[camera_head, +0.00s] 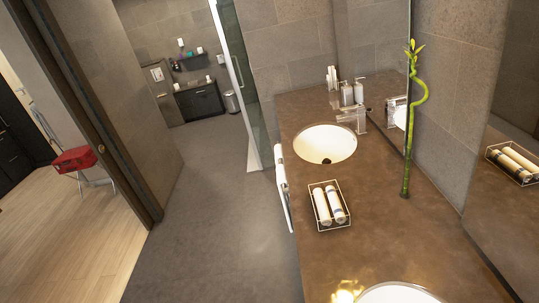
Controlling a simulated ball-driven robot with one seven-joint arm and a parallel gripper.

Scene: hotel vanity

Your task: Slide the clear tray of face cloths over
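The clear tray (328,227) sits on the brown vanity counter (385,214), near its left edge, between the two basins. Its thin rim stands out around rolled face cloths (322,207), which lie side by side with dark bands on them. The tray also shows as a reflection in the mirror at right. My gripper is not in view, so its state does not show.
A white basin (330,140) with a chrome faucet (359,119) lies beyond the tray, and another basin (395,294) is nearer. A green bamboo stalk (405,180) stands right of the tray. A white towel (281,172) hangs at the counter's left side. Counter between tray and bamboo is clear.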

